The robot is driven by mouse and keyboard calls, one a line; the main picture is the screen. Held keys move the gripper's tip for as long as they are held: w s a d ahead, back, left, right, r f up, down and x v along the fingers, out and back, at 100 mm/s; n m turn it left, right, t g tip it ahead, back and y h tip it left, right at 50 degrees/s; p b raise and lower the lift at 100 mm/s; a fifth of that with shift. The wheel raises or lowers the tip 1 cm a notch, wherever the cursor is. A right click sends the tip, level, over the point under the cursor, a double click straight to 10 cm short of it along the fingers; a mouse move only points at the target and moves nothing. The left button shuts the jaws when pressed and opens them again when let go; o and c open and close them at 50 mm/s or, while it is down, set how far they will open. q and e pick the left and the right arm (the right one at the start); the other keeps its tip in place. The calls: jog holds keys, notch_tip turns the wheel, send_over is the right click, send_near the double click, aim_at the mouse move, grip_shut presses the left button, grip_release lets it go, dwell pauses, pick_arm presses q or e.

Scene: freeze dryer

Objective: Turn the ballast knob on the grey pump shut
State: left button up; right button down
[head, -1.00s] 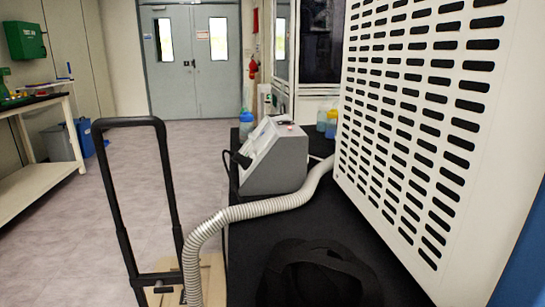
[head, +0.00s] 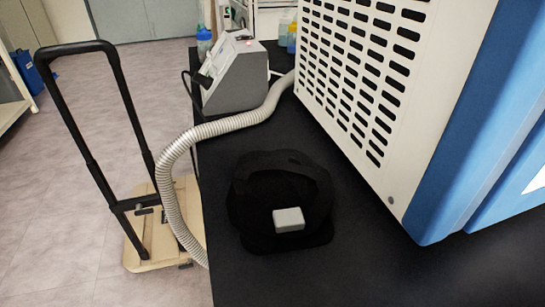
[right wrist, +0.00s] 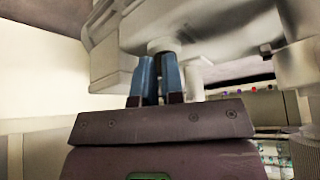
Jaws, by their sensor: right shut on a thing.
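In the right wrist view the two blue fingers of my right gripper (right wrist: 160,72) point up and are close together. Their tips meet a short pale round part, which looks like the ballast knob (right wrist: 161,45), under a large light grey body that looks like the grey pump (right wrist: 115,62). The fingers hide most of the knob, so its turn position cannot be read. A pale elbow pipe (right wrist: 196,78) is just right of the fingers. Neither gripper shows in the head view, and no pump is clearly recognisable there.
In the head view a ribbed grey hose (head: 172,180) curves from the black bench (head: 260,285) past a wheeled trolley (head: 150,262) with a tall handle.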

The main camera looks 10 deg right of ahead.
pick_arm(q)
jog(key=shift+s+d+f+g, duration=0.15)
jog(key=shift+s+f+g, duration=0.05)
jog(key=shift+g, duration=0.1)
pick_arm(e)
jog(key=shift+w+a+f, duration=0.1)
jog(key=shift+w+a, duration=0.05)
jog(key=shift+w, duration=0.1)
